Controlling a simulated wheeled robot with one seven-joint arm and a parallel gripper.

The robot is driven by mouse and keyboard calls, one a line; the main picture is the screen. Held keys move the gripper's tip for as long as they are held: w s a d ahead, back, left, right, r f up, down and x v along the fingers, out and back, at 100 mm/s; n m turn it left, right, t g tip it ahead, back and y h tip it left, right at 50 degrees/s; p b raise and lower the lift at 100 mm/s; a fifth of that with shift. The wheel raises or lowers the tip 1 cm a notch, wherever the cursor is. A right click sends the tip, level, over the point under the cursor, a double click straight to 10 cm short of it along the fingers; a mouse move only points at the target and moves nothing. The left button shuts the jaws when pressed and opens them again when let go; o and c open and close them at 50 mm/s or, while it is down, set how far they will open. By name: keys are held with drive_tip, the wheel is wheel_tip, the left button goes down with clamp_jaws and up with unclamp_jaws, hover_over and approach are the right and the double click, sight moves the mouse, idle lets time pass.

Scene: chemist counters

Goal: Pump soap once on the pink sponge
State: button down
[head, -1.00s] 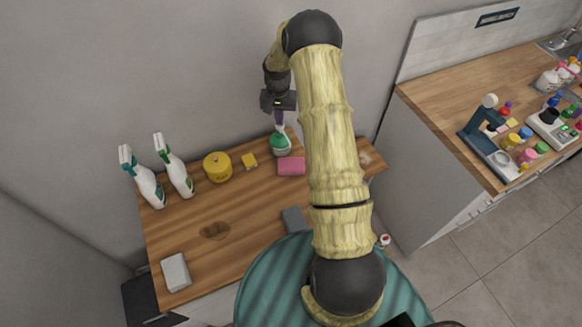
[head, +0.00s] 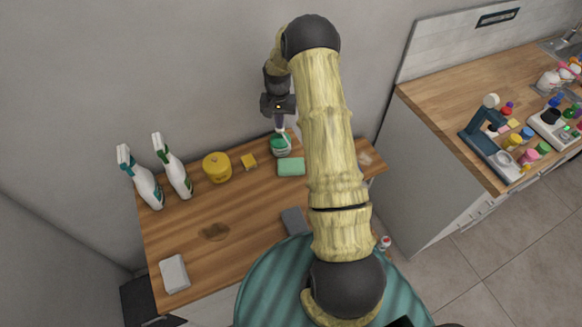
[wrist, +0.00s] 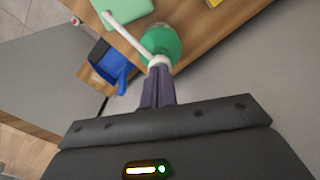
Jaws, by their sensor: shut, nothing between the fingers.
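The soap dispenser (head: 281,146), green with a white pump, stands at the back of the wooden counter. In the wrist view its green body (wrist: 167,42) and white spout (wrist: 118,30) show. My gripper (head: 280,125) is shut with nothing between its fingers, pointing down right over the pump top. In the wrist view the dark fingertips (wrist: 158,70) meet the white pump head. A sponge (head: 291,167) lies just in front of the dispenser, under the spout side. It looks green now, not pink; it also shows in the wrist view (wrist: 122,9).
A yellow pot (head: 217,167) and a small yellow sponge (head: 249,161) sit left of the dispenser. Two spray bottles (head: 145,182) (head: 175,170) stand further left. A grey block (head: 295,221) lies near the front edge.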

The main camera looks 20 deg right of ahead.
drive_tip(key=shift+r+p, duration=0.7)
drive_tip(key=shift+r, duration=0.6)
wheel_tip(320, 180, up, 6)
drive_tip(key=p, duration=0.3)
idle(0.5)
drive_tip(key=s+a+r+n+t+b, duration=0.1)
drive_tip(key=s+a+r+n+b, duration=0.25)
drive_tip(key=s+a+r, duration=0.5)
drive_tip(key=s+a+f+n+t+b, duration=0.1)
drive_tip(key=s+a+n+b, duration=0.1)
drive_tip(key=s, duration=1.6)
drive_tip(key=shift+s+a+t+b, duration=0.3)
drive_tip(key=shift+a+b, duration=0.55)
drive_tip(key=shift+a, duration=0.15)
